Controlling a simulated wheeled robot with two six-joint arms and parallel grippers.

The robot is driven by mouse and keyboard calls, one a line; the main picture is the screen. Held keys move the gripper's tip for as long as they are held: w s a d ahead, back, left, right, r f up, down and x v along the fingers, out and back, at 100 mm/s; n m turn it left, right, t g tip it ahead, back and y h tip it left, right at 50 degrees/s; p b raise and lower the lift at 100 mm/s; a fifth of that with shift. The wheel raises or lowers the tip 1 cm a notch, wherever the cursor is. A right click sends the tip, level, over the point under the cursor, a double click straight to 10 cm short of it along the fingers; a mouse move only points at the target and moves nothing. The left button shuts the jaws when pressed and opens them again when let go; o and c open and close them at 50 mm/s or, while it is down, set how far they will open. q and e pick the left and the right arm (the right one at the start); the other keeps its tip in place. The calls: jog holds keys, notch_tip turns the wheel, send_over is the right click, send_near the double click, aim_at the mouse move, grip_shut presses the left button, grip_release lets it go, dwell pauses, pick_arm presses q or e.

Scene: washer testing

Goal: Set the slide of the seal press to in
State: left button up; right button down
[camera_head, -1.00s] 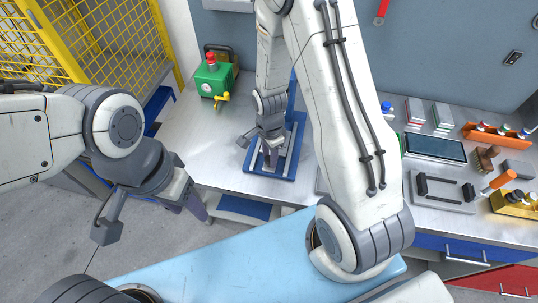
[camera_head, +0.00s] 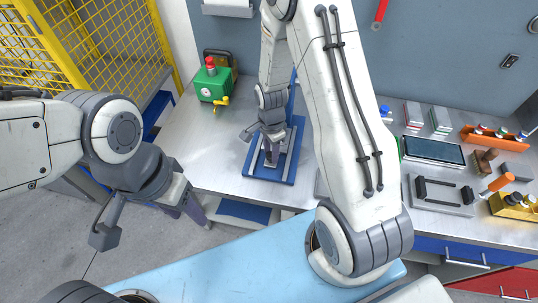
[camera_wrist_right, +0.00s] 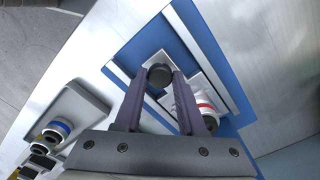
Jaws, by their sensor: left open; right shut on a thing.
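The seal press has a blue base (camera_head: 290,170), which lies on the grey bench, and a blue upright partly hidden behind my right arm. In the right wrist view its blue base (camera_wrist_right: 205,40) carries a pale metal slide with a round black knob (camera_wrist_right: 160,75). My right gripper (camera_head: 271,163) is over the press, pointing down. In the right wrist view its fingers (camera_wrist_right: 160,82) are shut on the black knob, one on each side. A white cylinder with a red ring (camera_wrist_right: 203,107) is beside the right finger. My left gripper (camera_head: 190,210) is open and empty, off the bench's front edge.
A green box (camera_head: 213,83) with a red button and yellow tap stands left of the press. A tablet (camera_head: 432,151), a grey tray (camera_head: 442,205) and an orange bin (camera_head: 487,137) are to the right. A yellow mesh fence (camera_head: 90,40) is at the left.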

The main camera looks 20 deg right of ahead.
jog(key=c, duration=0.5)
grip_release()
jog(key=shift+w+d, duration=0.2)
jog(key=shift+w, duration=0.15)
jog(key=shift+a, duration=0.1)
jog(key=shift+s, duration=0.1)
jog(key=shift+r, duration=0.15)
notch_tip(320, 180, up, 10)
jog(key=b, duration=0.1)
jog(key=shift+r, duration=0.15)
